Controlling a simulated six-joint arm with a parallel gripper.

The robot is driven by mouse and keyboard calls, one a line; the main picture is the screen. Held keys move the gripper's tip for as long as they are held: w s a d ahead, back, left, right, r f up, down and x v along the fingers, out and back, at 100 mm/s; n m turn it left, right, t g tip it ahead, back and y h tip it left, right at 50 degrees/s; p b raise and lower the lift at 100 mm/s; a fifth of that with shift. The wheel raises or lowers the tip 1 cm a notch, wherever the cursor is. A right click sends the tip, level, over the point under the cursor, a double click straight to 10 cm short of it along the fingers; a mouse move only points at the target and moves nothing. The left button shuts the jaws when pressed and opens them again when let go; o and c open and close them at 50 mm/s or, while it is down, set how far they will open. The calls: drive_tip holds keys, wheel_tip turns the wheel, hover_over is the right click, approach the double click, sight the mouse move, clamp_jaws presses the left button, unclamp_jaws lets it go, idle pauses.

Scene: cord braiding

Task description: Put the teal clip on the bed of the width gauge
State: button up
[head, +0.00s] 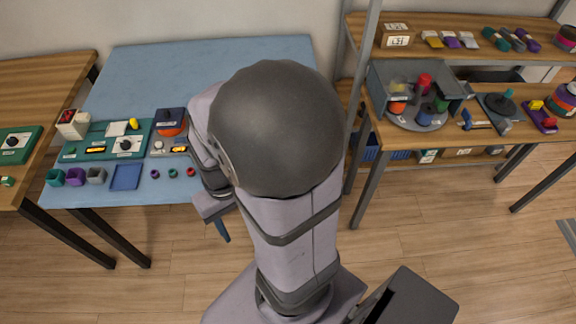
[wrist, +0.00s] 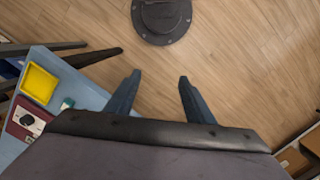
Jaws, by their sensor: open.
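My gripper (head: 221,228) hangs in front of the blue table's front edge, beside my arm. In the wrist view my gripper (wrist: 159,76) is open, with nothing between its fingers and bare floor below. I cannot tell for sure which thing is the teal clip. A small teal piece (head: 172,172) lies on the table between a purple piece (head: 155,173) and a red one (head: 191,171). My arm hides the table's right part.
A teal panel with a dial (head: 124,145) lies on the blue table (head: 215,75). Teal (head: 55,177), purple and grey holders and a blue tray (head: 125,177) line its front. At right, a shelf bench (head: 362,160) holds a grey machine (head: 385,75). A yellow tray (wrist: 40,83) shows in the wrist view.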

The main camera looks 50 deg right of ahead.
drive_tip(key=shift+m+y, duration=0.4)
drive_tip(key=shift+m, duration=0.5)
drive_tip(key=w+d+f, duration=0.1)
drive_tip(key=d+f, duration=0.1)
drive_tip(key=d, duration=0.6)
drive_tip(key=w+d+f, duration=0.2)
drive_tip(key=d+f, duration=0.1)
drive_tip(key=d, duration=0.4)
drive_tip(key=w+d+f, duration=0.1)
drive_tip(key=d+f, duration=0.2)
drive_tip(key=d, duration=0.5)
drive_tip(key=shift+w+d, duration=0.35)
drive_tip(key=w+d+r+n, duration=0.1)
drive_tip(key=n, duration=0.1)
drive_tip(key=w+d+r+n, duration=0.1)
drive_tip(key=w+d+n, duration=0.1)
drive_tip(key=w+d+r+n+t+h, duration=0.1)
drive_tip(key=n, duration=0.1)
drive_tip(key=shift+w+d+r, duration=0.1)
drive_tip(key=shift+w+d, duration=0.05)
drive_tip(key=shift+d, duration=0.2)
drive_tip(key=shift+w+d+r+n, duration=0.1)
drive_tip(key=shift+n, duration=1.1)
drive_tip(key=n, duration=0.5)
